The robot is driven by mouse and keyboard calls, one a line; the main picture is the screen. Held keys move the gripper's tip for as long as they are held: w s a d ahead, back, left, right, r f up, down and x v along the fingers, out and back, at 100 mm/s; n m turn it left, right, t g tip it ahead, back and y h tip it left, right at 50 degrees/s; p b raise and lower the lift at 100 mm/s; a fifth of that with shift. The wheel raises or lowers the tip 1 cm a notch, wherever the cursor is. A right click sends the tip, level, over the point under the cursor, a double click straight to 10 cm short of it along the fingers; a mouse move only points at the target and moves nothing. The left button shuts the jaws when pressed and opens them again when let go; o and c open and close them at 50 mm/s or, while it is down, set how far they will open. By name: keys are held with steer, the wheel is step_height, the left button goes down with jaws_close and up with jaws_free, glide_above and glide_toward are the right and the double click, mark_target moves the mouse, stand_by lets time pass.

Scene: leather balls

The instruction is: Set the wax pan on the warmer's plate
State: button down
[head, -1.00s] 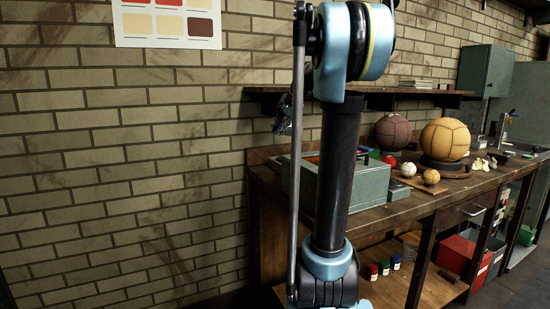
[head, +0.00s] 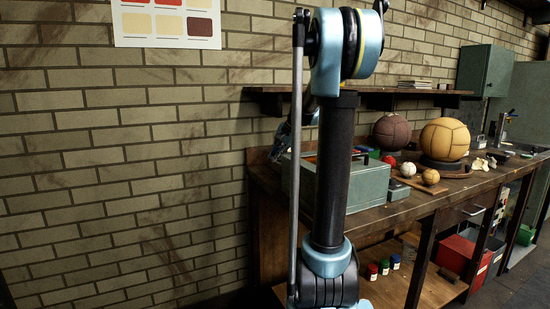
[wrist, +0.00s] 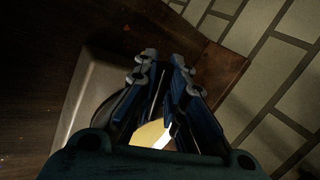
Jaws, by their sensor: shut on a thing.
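In the wrist view my gripper (wrist: 165,70) has its two blue fingers close together, shut on the wax pan. The pan shows as pale yellow wax (wrist: 150,135) between the fingers, with a dark rim (wrist: 118,112) to their left; the fingers hide much of it. Below the pan is a pale grey metal surface (wrist: 75,105) with a rounded edge, which looks like the warmer. I cannot tell whether the pan touches it. In the head view my gripper (head: 281,141) is partly hidden by my arm, above the left end of the bench; the pan is not clear there.
A grey-green box (head: 298,185) stands at the bench's left front and blocks the view behind it. The brick wall (wrist: 285,100) is close to the gripper. Balls, including a yellow one (head: 445,139) and a brown one (head: 392,132), stand farther right.

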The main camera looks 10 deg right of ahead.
steer(key=c, duration=1.6)
jaws_free()
steer(key=shift+c, duration=0.2)
steer(key=v, duration=1.2)
